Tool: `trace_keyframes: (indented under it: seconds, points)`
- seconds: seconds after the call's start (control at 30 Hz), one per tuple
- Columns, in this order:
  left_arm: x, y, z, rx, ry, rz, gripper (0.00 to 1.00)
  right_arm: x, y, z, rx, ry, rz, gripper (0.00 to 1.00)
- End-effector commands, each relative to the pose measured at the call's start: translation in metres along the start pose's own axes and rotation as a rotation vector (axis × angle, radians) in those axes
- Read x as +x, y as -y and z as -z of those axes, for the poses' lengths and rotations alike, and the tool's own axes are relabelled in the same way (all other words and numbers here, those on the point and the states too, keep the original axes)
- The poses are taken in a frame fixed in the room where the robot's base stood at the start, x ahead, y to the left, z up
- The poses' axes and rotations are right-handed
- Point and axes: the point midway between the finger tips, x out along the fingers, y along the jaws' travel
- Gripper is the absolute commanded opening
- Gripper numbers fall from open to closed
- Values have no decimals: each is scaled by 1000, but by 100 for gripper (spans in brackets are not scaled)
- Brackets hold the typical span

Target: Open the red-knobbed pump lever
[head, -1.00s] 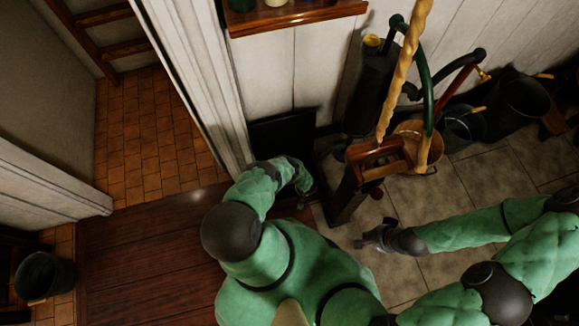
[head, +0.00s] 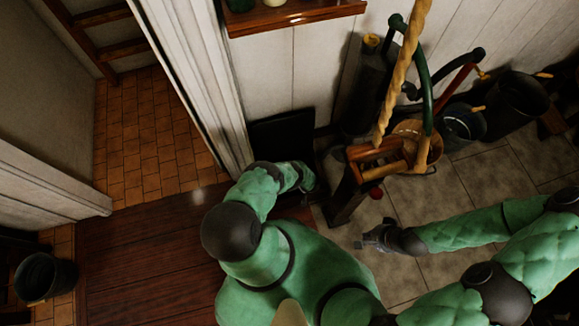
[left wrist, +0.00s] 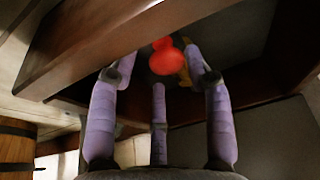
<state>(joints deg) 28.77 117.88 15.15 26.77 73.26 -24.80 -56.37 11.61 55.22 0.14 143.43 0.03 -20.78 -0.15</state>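The red knob (left wrist: 164,57) of the pump lever shows in the left wrist view, under a dark wooden frame, with a small yellowish part behind it. My left gripper (left wrist: 160,68) is open, its fingers spread on either side of the knob in the picture. I cannot tell whether they touch it. In the head view a red knob (head: 376,193) sits beside a dark wooden post, and my left gripper (head: 310,184) is left of that post, its fingers mostly hidden. My right gripper (head: 370,238) looks open and empty over the tiled floor.
A wooden box (head: 366,152) tops the post, with a twisted yellow pole (head: 403,75) rising by it. A dark cylinder (head: 364,95) and black buckets (head: 519,97) stand along the wall. A wooden shelf (head: 295,17) juts out above.

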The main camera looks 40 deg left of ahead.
Motion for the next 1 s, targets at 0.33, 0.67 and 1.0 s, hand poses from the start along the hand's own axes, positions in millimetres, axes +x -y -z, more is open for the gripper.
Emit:
trace_keyframes:
  seconds: [0.33,0.67,1.0]
  points:
    - [-3,-6,-24,20,35,-18,67,-1,0,0,0,0,0,0]
    - [-37,-5,-23,19,37,-16,67,-30,11,-1,0,0,0,0]
    - [-71,-4,-15,12,25,-13,67,-58,21,-2,0,0,0,0]
